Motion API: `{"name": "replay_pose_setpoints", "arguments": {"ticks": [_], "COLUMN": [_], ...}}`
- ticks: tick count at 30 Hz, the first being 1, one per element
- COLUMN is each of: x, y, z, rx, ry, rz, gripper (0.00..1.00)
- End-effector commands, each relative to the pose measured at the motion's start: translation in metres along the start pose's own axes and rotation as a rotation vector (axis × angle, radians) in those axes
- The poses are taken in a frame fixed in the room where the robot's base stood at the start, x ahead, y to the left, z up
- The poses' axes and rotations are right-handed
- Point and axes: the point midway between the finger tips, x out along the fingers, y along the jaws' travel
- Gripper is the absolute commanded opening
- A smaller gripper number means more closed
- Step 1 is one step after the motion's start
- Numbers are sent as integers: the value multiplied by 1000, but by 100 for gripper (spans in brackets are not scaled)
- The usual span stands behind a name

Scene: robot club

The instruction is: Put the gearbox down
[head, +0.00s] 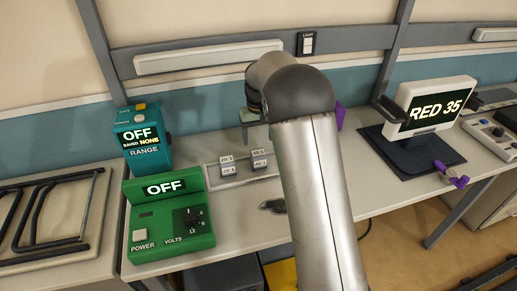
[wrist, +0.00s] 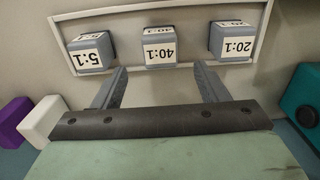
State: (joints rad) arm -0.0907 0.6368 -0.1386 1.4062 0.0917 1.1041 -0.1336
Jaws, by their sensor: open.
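Small grey gearboxes with white ratio labels stand in a shallow light-rimmed tray (head: 213,187), in the middle of the bench in the head view. In the wrist view three show upside down: 5:1 (wrist: 90,52), 40:1 (wrist: 160,46) and 20:1 (wrist: 232,41). My gripper (wrist: 161,68) is open, its two grey fingers spread toward the tray with nothing held between them. The 40:1 gearbox lies in line with the gap, just beyond the fingertips. In the head view my arm covers part of the tray's right side, and the fingers are hard to make out.
A teal range box (head: 143,140) and a green power supply (head: 168,215) stand left of the tray. A screen reading RED 35 (head: 435,105) stands right, with a purple-handled item (head: 451,175) nearby. A black-railed frame (head: 50,215) lies far left.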

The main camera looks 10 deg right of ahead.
Motion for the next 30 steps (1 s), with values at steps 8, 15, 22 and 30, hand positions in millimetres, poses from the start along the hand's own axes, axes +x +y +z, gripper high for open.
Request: {"name": "replay_pose_setpoints", "arguments": {"ticks": [8,15,22,30], "x": [-38,-50,-83,-65], "y": [0,-1,-11,-29], "z": [0,14,127,302], "rx": [1,6,33,45], "ry": [1,2,17,33], "rz": [-1,-5,-29,-23], "gripper": [67,67,67,67]}}
